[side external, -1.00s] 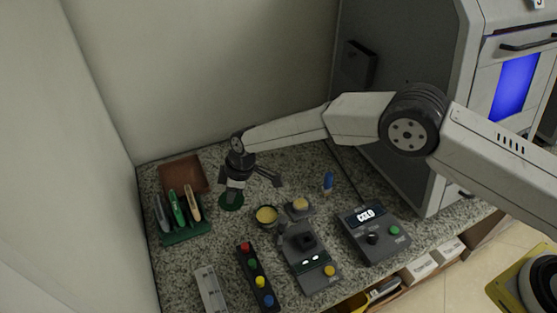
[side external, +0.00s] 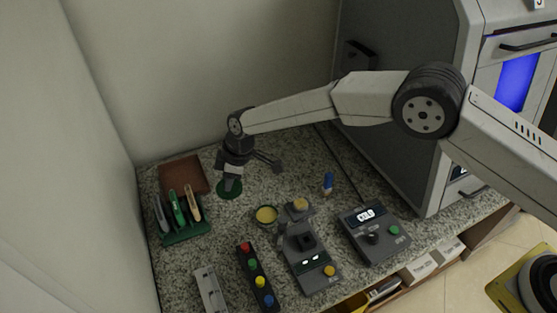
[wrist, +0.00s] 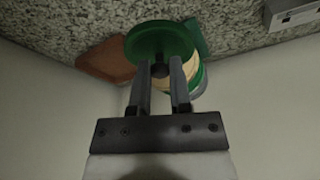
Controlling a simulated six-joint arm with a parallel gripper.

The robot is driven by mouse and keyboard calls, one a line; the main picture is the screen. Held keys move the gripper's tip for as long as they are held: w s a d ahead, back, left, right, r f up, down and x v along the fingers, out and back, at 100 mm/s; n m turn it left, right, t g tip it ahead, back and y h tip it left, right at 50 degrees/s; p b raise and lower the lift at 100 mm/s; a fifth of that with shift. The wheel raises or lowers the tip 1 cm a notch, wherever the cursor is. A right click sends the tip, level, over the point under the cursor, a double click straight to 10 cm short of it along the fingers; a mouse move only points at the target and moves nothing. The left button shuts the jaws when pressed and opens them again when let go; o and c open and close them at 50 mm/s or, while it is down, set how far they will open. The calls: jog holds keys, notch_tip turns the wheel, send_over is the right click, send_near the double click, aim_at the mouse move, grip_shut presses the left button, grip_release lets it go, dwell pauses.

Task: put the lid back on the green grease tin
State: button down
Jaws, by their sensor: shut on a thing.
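The green lid (side external: 230,189) is a round disc at the left of the counter in the side view. My gripper (side external: 231,181) is shut on its small dark knob from above, and the lid seems held above the counter. In the wrist view the lid (wrist: 160,40) lies just beyond the fingertips of my gripper (wrist: 161,70), with the knob between them. The open grease tin (side external: 266,215), round with yellow grease in it, stands to the right of and nearer the camera than the lid. The tin cannot be made out in the wrist view.
A green rack with tools (side external: 185,235) and a brown tray (side external: 184,172) are at the left. A button strip (side external: 257,279), a grey device (side external: 309,262) and a display box (side external: 372,235) stand in front and right. A blue-topped bottle (side external: 328,184) stands behind them.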

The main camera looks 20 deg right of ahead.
jog(key=s+d+m, duration=0.1)
jog(key=s+d, duration=0.4)
jog(key=d, duration=0.2)
jog(key=shift+s+d+f, duration=0.15)
jog(key=shift+s, duration=0.25)
jog(key=shift+f, duration=0.15)
dwell(0.3)
jog(key=shift+f, duration=3)
jog(key=shift+f, duration=0.2)
dwell(0.4)
grip_release()
dwell(0.4)
jog(key=shift+r, duration=0.1)
